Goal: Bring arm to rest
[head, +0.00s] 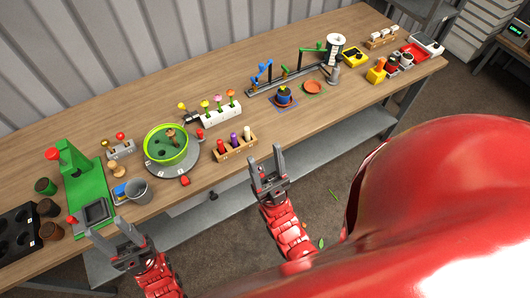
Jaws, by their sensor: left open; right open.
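My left gripper (108,231) is open and empty at the table's front edge, at the lower left of the head view. My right gripper (266,158) is open and empty, its fingers pointing up in the picture, just off the table's front edge. Several small tulips in pink, yellow and orange stand in a white block (222,117) at mid-table. A green bowl (180,158) sits on a grey round plate (191,163), left of the block. Neither gripper touches any of these.
The wooden table (130,88) crosses the view. A wooden rack (236,152) holds coloured bottles. A rail with blue and green arms (290,77) stands further right. The back left is bare.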

